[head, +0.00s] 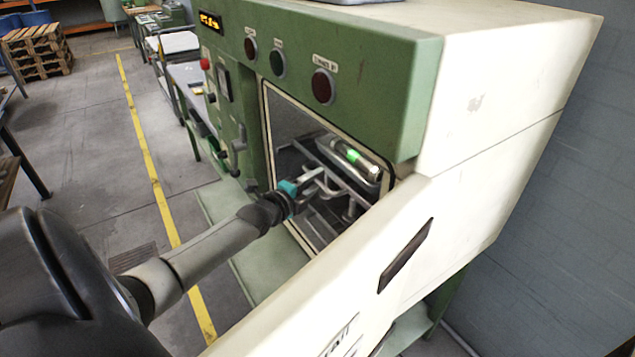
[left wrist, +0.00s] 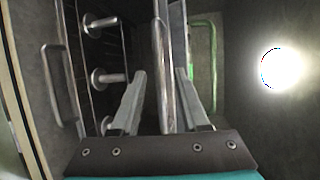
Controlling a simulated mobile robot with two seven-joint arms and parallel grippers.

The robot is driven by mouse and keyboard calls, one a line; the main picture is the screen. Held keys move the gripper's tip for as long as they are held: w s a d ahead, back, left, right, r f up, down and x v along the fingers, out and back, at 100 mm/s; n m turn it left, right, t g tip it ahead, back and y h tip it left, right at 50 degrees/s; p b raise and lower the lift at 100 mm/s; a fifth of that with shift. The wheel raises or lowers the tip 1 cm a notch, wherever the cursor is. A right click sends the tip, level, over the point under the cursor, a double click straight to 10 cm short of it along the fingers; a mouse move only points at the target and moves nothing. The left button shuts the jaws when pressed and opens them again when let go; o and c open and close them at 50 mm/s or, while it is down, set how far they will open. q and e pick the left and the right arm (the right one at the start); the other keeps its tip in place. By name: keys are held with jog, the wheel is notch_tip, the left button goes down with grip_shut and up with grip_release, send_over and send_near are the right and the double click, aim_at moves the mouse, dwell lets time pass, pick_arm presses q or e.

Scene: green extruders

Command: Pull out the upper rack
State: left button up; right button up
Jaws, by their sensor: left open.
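The upper rack (head: 345,173) is a grey metal frame inside the opening of the green machine (head: 345,48). My left gripper (head: 320,182), with a teal band, reaches into the opening at the front of the rack. In the left wrist view, its two grey fingers (left wrist: 161,85) are open. A round metal bar (left wrist: 159,50) passes between them, apparently the rack's handle; I cannot tell whether either finger touches it. Below the upper rack, more metal parts show in the head view, partly hidden by the gripper. My right gripper is not in view.
A cream door or panel (head: 345,270) with a dark slot stands at the front right. In the opening, a cylinder with a green glow (head: 355,158) lies above the rack. The wrist view shows another handle (left wrist: 60,90) and a bright lamp (left wrist: 282,68).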

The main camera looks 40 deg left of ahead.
pick_arm(q)
jog(key=shift+x, duration=0.85)
jog(key=shift+s, duration=0.1)
grip_shut()
dwell(0.9)
